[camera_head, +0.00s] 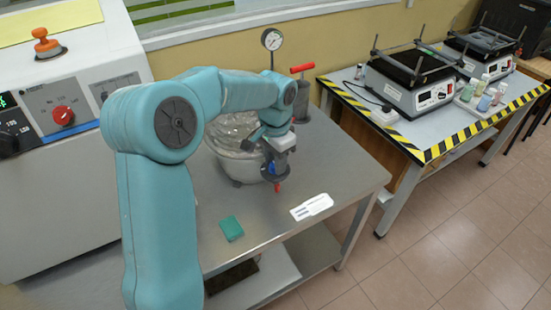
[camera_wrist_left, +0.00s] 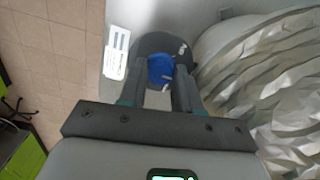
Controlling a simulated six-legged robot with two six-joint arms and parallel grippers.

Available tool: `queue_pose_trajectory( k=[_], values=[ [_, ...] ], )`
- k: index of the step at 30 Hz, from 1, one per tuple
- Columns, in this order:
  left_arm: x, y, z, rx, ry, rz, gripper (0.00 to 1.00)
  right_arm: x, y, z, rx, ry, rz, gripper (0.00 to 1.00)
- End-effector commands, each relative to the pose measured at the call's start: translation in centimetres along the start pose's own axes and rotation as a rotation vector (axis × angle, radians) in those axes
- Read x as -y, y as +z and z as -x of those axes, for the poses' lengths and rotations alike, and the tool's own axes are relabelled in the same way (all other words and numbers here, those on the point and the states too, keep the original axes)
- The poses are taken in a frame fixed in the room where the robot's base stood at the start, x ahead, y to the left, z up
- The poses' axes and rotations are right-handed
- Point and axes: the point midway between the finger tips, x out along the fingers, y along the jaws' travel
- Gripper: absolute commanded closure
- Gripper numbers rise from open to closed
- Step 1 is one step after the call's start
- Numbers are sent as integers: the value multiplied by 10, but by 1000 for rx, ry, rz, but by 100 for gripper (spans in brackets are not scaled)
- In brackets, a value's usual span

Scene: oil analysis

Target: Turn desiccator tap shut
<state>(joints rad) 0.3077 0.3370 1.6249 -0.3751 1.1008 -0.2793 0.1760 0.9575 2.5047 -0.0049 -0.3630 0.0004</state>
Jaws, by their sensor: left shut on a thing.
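The desiccator (camera_head: 233,164) is a pale round vessel with a clear, crinkled-looking cover, standing on the steel table. Its tap (camera_head: 269,169) is at the vessel's front right side, with a blue part and a red tip pointing down. My left gripper (camera_head: 274,158) reaches it from above and hides part of it. In the left wrist view the blue part of the tap (camera_wrist_left: 161,69) sits between the two fingers of my left gripper (camera_wrist_left: 160,82), which is shut on it. The tap's exact angle is hard to tell. My right gripper is not in view.
The steel table (camera_head: 290,235) also holds a green block (camera_head: 231,228) and a white label-like card (camera_head: 312,207). A pressure gauge (camera_head: 272,40) and a red-handled pump (camera_head: 301,95) stand behind. A control cabinet (camera_head: 65,150) is left; a striped-edge bench (camera_head: 420,135) is right.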

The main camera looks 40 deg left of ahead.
Motion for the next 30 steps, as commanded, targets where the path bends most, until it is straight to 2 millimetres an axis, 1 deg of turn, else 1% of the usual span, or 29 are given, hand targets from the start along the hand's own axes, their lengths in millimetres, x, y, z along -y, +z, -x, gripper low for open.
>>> queue_pose_trajectory(
  k=[1, 16, 17, 18, 19, 26, 29, 30],
  values=[
    [1, -1, 2, -6, -4, -7, 98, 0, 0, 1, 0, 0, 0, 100],
    [2, -1, 3, -7, -5, -20, 98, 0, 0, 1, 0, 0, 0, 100],
    [2, -1, 3, -7, -5, -20, 58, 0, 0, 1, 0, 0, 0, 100],
    [1, -1, 3, -7, -4, -20, 45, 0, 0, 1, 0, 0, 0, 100],
    [1, -1, 2, -6, -4, -20, 42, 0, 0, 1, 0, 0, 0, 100],
    [1, -1, 2, -4, -2, -20, 42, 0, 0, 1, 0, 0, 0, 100],
    [1, -1, 11, -5, -3, -20, 42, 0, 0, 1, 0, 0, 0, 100],
    [1, -1, 17, -6, -4, -20, 42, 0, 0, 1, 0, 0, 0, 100]
  ],
)
